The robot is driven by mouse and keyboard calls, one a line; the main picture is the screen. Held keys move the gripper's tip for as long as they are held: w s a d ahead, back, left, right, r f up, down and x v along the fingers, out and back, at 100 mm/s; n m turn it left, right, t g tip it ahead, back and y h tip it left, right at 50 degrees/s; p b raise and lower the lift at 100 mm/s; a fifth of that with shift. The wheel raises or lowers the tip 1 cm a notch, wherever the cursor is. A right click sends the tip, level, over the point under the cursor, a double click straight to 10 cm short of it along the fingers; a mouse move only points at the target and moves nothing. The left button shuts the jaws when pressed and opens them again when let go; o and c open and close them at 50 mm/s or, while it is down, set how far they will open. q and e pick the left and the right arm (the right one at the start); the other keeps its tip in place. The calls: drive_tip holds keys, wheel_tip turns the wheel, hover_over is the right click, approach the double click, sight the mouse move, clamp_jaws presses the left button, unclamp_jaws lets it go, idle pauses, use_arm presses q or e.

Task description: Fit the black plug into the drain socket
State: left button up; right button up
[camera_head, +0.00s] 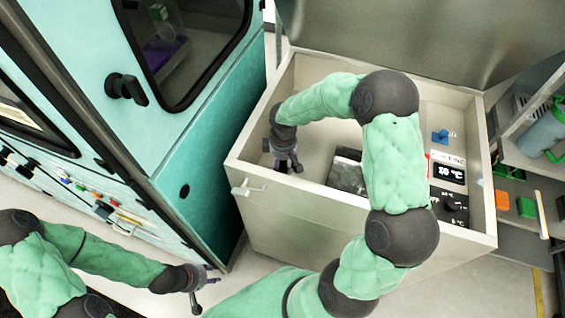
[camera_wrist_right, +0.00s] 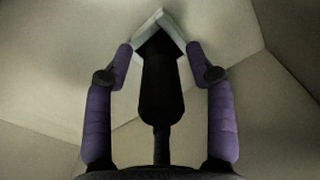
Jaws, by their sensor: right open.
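My right gripper (camera_head: 286,166) reaches down inside the left end of the open tank (camera_head: 345,203). In the right wrist view its two purple fingers (camera_wrist_right: 165,60) stand apart. A black elongated body, which looks like the black plug (camera_wrist_right: 162,88), lies between them, with a visible gap to each finger. Its far end meets a pale angular fitting, probably the drain socket (camera_wrist_right: 146,28), near the tank's corner. I cannot tell whether the plug is seated there. The head view does not show plug or socket clearly. My left gripper (camera_head: 205,288) is empty outside the tank, its fingers spread.
A dark metallic block (camera_head: 346,174) sits inside the tank. A control panel (camera_head: 449,173) and a blue knob (camera_head: 440,136) are at the right. The raised lid (camera_head: 420,40) stands behind. A teal cabinet (camera_head: 190,140) stands close at left; shelves (camera_head: 520,160) hold items at right.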

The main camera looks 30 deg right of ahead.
wheel_tip(320, 180, up, 12)
drive_tip(key=p, duration=0.3)
drive_tip(key=shift+d+r+p, duration=0.1)
drive_tip(key=shift+r+p, duration=0.05)
drive_tip(key=shift+p, duration=0.15)
